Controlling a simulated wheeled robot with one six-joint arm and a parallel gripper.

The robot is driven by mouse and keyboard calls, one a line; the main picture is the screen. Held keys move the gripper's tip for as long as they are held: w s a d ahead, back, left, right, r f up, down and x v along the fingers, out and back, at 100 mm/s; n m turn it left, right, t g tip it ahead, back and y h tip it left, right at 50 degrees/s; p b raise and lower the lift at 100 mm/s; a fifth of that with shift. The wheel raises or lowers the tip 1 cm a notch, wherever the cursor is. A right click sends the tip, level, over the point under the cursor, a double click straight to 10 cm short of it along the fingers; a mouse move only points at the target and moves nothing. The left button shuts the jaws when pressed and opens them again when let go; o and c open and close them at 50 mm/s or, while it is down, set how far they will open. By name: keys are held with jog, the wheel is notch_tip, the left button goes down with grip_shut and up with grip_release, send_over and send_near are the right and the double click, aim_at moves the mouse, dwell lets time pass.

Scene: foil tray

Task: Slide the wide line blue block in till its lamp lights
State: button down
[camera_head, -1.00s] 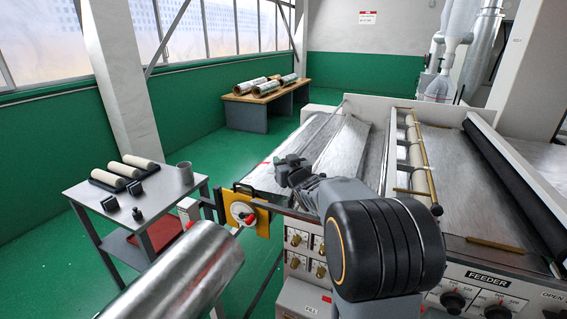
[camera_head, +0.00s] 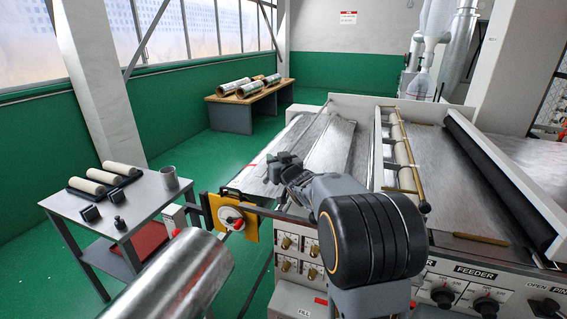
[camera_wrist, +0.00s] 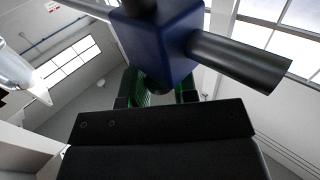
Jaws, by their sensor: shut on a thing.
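In the wrist view a dark blue block (camera_wrist: 172,42) with black round stubs is at the top, ahead of the fingers. My gripper (camera_wrist: 158,92) is shut on it, with the contact partly hidden behind the block. In the head view my gripper (camera_head: 283,167) is small and dark, above the left part of the machine's metal bed (camera_head: 320,150). The block's blue colour cannot be made out there. I cannot make out a slot for the block or a lit lamp in either view.
A metal roller (camera_head: 180,280) and a yellow plate (camera_head: 250,222) with a red knob are at the machine's near left. A grey side table (camera_head: 150,195) holds cream rollers. A feeder panel (camera_head: 475,285) is at right.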

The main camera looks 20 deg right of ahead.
jog(key=shift+s+a, duration=0.1)
jog(key=c, duration=0.9)
grip_release()
jog(key=s, duration=0.4)
jog(key=s+b, duration=0.1)
jog(key=s, duration=0.3)
jog(key=s+b, duration=0.1)
jog(key=s, duration=0.3)
jog(key=shift+d, duration=0.25)
